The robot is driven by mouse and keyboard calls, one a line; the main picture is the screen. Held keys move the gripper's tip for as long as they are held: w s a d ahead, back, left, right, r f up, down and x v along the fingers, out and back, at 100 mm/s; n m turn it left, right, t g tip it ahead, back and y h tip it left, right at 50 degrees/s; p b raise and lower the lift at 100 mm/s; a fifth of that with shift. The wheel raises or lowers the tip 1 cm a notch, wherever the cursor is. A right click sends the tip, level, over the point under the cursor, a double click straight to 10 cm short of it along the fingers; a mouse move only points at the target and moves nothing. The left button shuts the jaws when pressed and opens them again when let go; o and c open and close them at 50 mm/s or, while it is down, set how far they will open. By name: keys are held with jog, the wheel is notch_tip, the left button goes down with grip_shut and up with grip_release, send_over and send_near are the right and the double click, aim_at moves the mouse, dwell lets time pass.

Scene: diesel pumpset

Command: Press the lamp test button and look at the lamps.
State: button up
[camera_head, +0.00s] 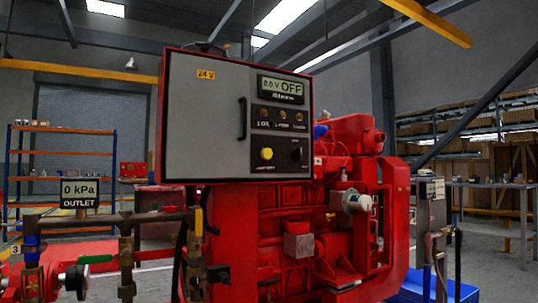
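A grey control panel (210,120) with a red frame faces me on the red diesel engine (290,235). Its display (281,89) reads "0.0 V OFF". Below it is a row of three small lamps (283,115), which look dim amber and not brightly lit. Under them on a black plate are a yellow round button (266,154) at the left and a black knob (296,154) at the right. The small labels under both are too blurred to read surely. My gripper does not show in this view.
Pipes with valves (125,225) stand at the lower left, with an outlet sign (79,194) reading "0 kPa". A grey post-mounted box (430,205) and a blue bin (435,288) are at the right. Shelves and a workbench (490,186) stand behind. Open floor shows at the right.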

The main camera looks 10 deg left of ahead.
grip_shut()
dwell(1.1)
